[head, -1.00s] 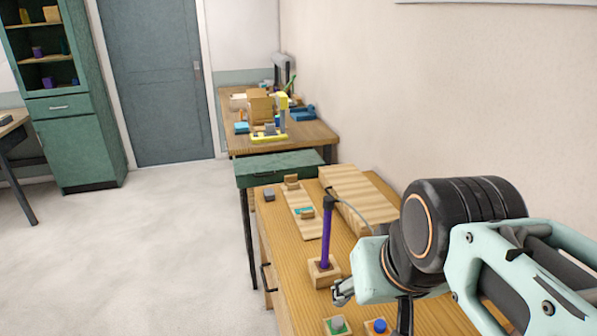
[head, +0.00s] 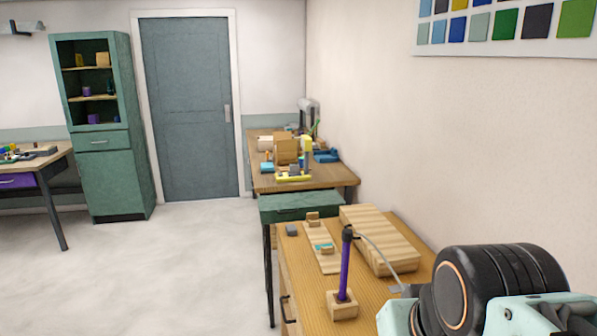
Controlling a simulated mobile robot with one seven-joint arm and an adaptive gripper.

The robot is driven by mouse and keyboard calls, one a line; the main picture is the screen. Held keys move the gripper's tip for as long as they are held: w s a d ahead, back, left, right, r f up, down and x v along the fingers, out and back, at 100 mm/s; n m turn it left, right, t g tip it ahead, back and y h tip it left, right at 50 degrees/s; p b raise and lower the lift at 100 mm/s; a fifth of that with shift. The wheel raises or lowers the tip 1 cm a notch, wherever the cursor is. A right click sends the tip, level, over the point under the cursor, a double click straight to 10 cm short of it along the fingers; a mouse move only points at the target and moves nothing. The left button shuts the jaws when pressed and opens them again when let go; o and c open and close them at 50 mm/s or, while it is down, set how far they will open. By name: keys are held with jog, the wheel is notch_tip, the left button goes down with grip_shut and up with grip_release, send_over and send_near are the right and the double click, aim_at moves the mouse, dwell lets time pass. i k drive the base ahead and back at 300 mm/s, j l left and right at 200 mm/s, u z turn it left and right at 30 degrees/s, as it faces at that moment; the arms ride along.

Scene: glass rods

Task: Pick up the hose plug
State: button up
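A purple rod (head: 344,268) stands upright in a wooden block (head: 341,306) on the near table. A black cap-like piece (head: 348,233) sits on its top, and a thin pale hose (head: 378,252) curves from it down to the right, toward my arm. I cannot tell for sure which part is the hose plug; the black piece may be it. My arm fills the lower right corner, right of the rod and apart from it. My gripper's fingers are out of frame, so what they hold is hidden.
A thick wooden board (head: 377,238) lies along the wall side of the near table. A thinner board (head: 322,257) with small blocks lies left of it. The floor at left is clear.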

aim_at(347, 234)
jog(key=k+z, duration=0.2)
jog(key=z, duration=0.15)
jog(key=k+l+z, duration=0.1)
jog(key=z, duration=0.25)
jog(key=k+z, duration=0.1)
jog(key=z, duration=1.2)
jog(key=j+z, duration=0.3)
jog(key=k+j+z, duration=0.1)
jog(key=z, duration=0.2)
jog(key=k+j, duration=0.15)
jog(key=j, duration=0.2)
jog(key=k+j, duration=0.15)
jog(key=j, duration=0.25)
jog(key=k+j, duration=0.15)
jog(key=j, duration=0.2)
jog(key=k+j, duration=0.15)
jog(key=j, duration=0.2)
jog(key=k+j, duration=0.15)
jog(key=j, duration=0.2)
jog(key=k+j, duration=0.15)
jog(key=j, duration=0.25)
jog(key=k+j, duration=0.15)
jog(key=j, duration=0.2)
jog(key=k+j, duration=0.15)
jog(key=j, duration=0.2)
jog(key=i+j, duration=0.25)
